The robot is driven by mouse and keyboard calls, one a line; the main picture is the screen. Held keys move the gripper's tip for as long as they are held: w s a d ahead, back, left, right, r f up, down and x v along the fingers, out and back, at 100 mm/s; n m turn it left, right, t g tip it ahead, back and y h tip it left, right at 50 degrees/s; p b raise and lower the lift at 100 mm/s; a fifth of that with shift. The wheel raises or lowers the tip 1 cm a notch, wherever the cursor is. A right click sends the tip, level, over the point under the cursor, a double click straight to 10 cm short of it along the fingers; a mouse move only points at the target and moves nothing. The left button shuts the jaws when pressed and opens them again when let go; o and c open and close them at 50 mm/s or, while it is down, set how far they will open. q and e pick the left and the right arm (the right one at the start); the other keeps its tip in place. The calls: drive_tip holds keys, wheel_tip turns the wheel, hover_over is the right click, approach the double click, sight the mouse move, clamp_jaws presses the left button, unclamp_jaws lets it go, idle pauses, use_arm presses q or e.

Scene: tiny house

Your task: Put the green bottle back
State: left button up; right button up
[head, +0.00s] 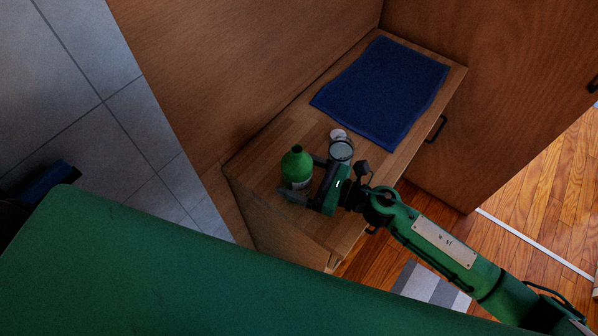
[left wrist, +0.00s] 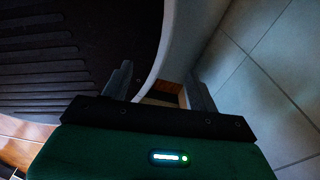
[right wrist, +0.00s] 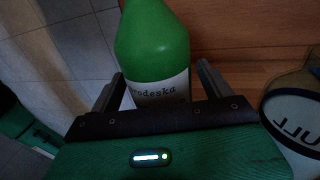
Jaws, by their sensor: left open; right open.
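The green bottle (head: 297,165) stands upright on the wooden cabinet top, near its front left end. It has a white label with dark lettering, and it fills the middle of the right wrist view (right wrist: 153,48). My right gripper (head: 300,180) is open, with its fingers on either side of the bottle's lower part; the right wrist view shows a finger at each side of the label. I cannot tell whether the fingers touch it. My left gripper (left wrist: 158,85) is open and empty in the left wrist view, beside a pale curved surface and dark ribbed surface.
A round-lidded jar (head: 341,150) stands close to the right gripper, with a small white item (head: 337,133) behind it. A blue mat (head: 385,90) covers the far part of the cabinet top (head: 285,125). A wooden wall runs along the left side.

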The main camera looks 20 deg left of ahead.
drive_tip(key=d, duration=0.2)
drive_tip(key=d+b, duration=0.1)
drive_tip(key=d, duration=0.1)
drive_tip(key=d+b, duration=0.1)
drive_tip(key=d, duration=0.2)
drive_tip(key=shift+s+f, duration=0.1)
drive_tip(key=shift+s, duration=0.3)
drive_tip(key=d, duration=0.2)
drive_tip(key=d+b, duration=0.1)
drive_tip(key=shift+s+d+b, duration=0.2)
drive_tip(key=shift+d+b, duration=0.1)
drive_tip(key=shift+d, duration=0.1)
drive_tip(key=shift+d+r, duration=0.25)
drive_tip(key=shift+d, duration=0.3)
use_arm(q)
drive_tip(key=w, duration=0.1)
drive_tip(key=f, duration=0.1)
drive_tip(key=w+f, duration=0.1)
drive_tip(key=shift+w+d+f, duration=0.1)
drive_tip(key=shift+w+d, duration=0.15)
drive_tip(key=shift+w, duration=0.1)
use_arm(e)
drive_tip(key=shift+s, duration=0.1)
